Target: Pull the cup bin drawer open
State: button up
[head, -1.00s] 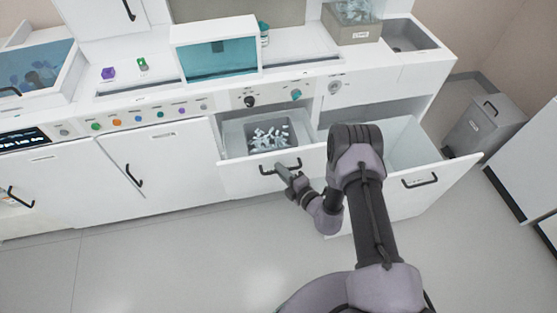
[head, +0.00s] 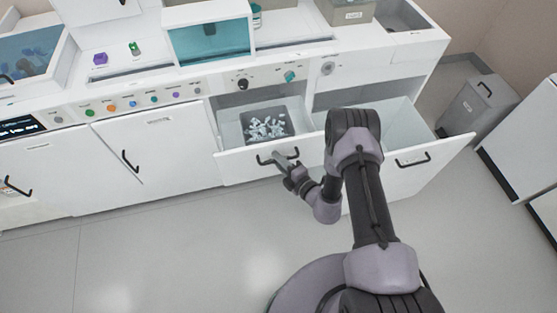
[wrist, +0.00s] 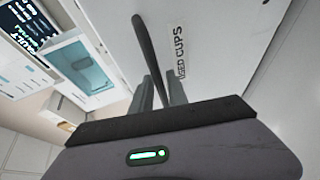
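The cup bin drawer (head: 240,164) is a white drawer that stands open under the counter, with a grey bin (head: 245,120) of small pale cups inside. My gripper (head: 283,164) is at the handle in the head view. In the wrist view my gripper (wrist: 160,84) appears shut on it; the exact contact is partly hidden by the gripper body.
Another white drawer (head: 440,150) stands open at the right, partly behind my arm. A grey bin (head: 475,108) stands on the floor beyond it. Closed cabinet doors (head: 160,150) are at the left. The floor in front is clear.

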jog(key=shift+s, duration=0.1)
jog(key=p+v, duration=0.4)
jog(key=v, duration=1.3)
jog(key=shift+d, duration=0.1)
jog(key=w+a+r+n+g+y+b, duration=0.1)
jog(key=a+r+n+g+y, duration=0.3)
jog(key=r+n, duration=0.55)
jog(key=a+r+n+g+y+b, duration=0.1)
jog(key=a+r+n+g, duration=0.1)
jog(key=r+n+g, duration=0.55)
jog(key=s+a+r+n+g+h, duration=0.25)
jog(key=s+r+n, duration=0.35)
jog(key=r+n, duration=0.45)
jog(key=s+d+r+n+t+h+b, duration=0.3)
jog(key=s+d+r+n+t+h, duration=0.4)
jog(key=n, duration=0.8)
notch_tip(320, 180, up, 4)
jog(key=s+d+h, duration=0.1)
jog(key=d+h, duration=0.1)
jog(key=h, duration=0.1)
jog(key=shift+s+d, duration=0.2)
jog(key=shift+d, duration=0.05)
